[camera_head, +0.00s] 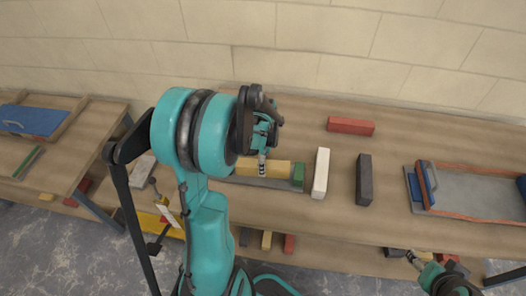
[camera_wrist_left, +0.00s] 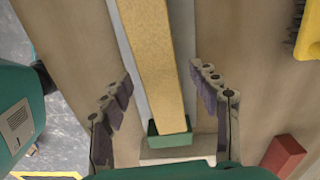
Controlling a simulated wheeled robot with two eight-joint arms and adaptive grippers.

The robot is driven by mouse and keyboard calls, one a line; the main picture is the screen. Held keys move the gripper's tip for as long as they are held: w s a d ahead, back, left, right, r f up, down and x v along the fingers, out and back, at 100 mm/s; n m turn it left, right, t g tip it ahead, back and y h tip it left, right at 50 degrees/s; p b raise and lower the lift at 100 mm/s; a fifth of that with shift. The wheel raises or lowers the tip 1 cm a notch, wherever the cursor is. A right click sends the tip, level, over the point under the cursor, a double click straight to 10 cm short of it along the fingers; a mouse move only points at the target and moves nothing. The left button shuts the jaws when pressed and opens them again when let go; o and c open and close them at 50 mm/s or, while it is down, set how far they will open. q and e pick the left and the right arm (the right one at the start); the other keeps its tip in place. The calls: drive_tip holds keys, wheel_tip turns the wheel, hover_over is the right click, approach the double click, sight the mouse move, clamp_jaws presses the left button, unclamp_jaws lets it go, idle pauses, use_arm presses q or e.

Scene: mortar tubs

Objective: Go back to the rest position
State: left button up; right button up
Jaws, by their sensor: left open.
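My left gripper (camera_head: 263,160) is over the left part of the table, at a yellow bar (camera_head: 276,168). In the left wrist view my left gripper (camera_wrist_left: 160,78) is open, its two fingers apart on either side of the yellow bar (camera_wrist_left: 154,60), with space between them and it. Bar and block are on a grey strip (camera_head: 265,182). My right gripper (camera_head: 414,259) is at the lower right, small and partly out of the picture.
A white block (camera_head: 321,173), a black block (camera_head: 364,180) and a red block (camera_head: 350,126) lie on the table. A grey tub (camera_head: 475,192) with a blue-handled tool (camera_head: 414,187) is at the right. Another table with a blue board (camera_head: 32,121) stands left. A block wall is behind.

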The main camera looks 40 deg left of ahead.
use_arm(q)
wheel_tip(320, 180, up, 9)
drive_tip(key=s+d+r+n+t, duration=0.2)
drive_tip(key=d+n, duration=0.3)
drive_tip(key=d, duration=0.4)
drive_tip(key=s+d+r+n+t, duration=0.3)
drive_tip(key=s+d+n+t, duration=0.2)
drive_tip(key=d, duration=0.4)
drive_tip(key=shift+s+d+n, duration=0.15)
drive_tip(key=shift+s+n, duration=0.15)
drive_tip(key=shift+n, duration=0.4)
